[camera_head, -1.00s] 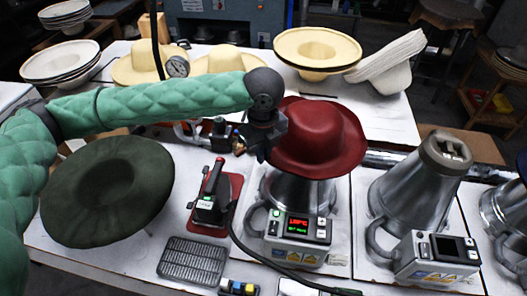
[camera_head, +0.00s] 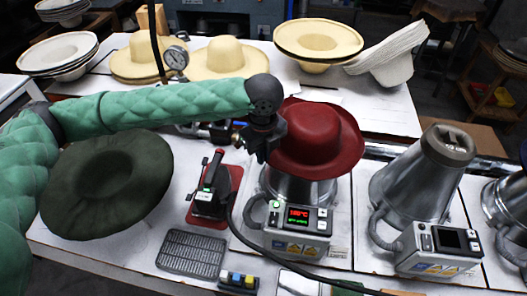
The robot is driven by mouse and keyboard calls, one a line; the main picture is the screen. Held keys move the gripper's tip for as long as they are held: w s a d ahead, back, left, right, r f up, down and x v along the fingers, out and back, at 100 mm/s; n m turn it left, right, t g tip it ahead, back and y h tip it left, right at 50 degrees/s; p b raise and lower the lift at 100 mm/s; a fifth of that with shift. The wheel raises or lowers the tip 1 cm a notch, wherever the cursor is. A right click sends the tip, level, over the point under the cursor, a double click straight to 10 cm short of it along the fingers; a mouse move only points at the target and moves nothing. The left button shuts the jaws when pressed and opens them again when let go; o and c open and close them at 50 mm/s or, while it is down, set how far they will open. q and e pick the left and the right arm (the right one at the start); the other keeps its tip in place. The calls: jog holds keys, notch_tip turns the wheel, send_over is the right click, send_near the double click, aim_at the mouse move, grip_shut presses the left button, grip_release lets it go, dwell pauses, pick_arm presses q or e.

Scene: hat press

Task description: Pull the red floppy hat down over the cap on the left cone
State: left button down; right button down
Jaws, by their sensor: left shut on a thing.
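The red floppy hat (camera_head: 318,138) sits over the top of the left cone (camera_head: 290,187), its brim covering the cone's upper part. The cap under it is hidden. The cone's metal side shows below the brim, above a control box (camera_head: 298,217) with a lit red display. My left gripper (camera_head: 262,150) is at the left edge of the hat's brim, pointing down, and is shut on the brim. The fingertips are small and dark, partly hard to make out. My right gripper is not in view.
A second cone (camera_head: 415,180) with a bare grey top stands to the right. A dark green hat (camera_head: 105,187) lies at the left. A red-based iron (camera_head: 212,190), a metal grate (camera_head: 192,254) and a black cable are near the front. Pale hats (camera_head: 318,42) stand behind.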

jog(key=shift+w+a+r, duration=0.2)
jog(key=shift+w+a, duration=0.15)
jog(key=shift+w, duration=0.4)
pick_arm(q)
jog(key=shift+w+a, duration=0.1)
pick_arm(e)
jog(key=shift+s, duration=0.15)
pick_arm(q)
jog(key=shift+w+a+r+p, duration=0.1)
jog(key=shift+w+a+p, duration=0.15)
jog(key=shift+p, duration=0.15)
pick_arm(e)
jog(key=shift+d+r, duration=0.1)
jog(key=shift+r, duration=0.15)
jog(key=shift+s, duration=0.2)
pick_arm(q)
jog(key=shift+f, duration=0.5)
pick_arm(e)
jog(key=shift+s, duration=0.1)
